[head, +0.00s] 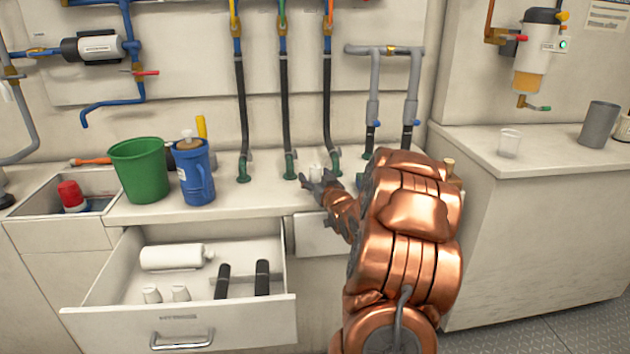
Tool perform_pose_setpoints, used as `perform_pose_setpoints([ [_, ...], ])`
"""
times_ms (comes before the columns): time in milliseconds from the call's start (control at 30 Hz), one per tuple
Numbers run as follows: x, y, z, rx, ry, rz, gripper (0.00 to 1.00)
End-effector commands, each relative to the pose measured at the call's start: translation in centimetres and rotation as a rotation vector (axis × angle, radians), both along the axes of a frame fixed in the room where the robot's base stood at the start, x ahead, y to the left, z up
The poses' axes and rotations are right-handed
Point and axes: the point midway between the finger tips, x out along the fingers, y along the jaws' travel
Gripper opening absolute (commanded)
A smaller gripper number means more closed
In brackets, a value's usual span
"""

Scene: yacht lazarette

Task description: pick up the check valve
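My copper-coloured arm reaches from the lower right to the back of the counter. My dark gripper (318,182) is low over the counter, in front of the row of green-based hoses. A small whitish object (315,171) shows right at the fingertips, partly hidden by them. It may be the check valve, but it is too small to be sure. I cannot tell whether the fingers touch it or how far apart they are. Two small white fittings (152,295) (180,293) stand in the open drawer (180,325).
A green bucket (139,170) and a blue jug (195,174) stand on the counter left of my gripper. Black hoses (284,110) rise close behind it. The drawer also holds a white bottle (172,256). A clear cup (509,143) stands on the right counter.

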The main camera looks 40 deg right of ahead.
Motion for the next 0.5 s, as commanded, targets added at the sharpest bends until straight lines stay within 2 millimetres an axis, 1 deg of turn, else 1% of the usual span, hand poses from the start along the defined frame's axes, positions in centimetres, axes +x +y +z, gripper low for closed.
perform_pose_setpoints([
  [33, -0.01, 0.00, -0.01, 0.000, 0.000, 0.000, 0.62],
  [67, -0.01, -0.01, -0.02, 0.000, 0.000, 0.000, 0.59],
  [500, -0.03, 0.00, -0.05, 0.001, 0.001, 0.000, 0.13],
])
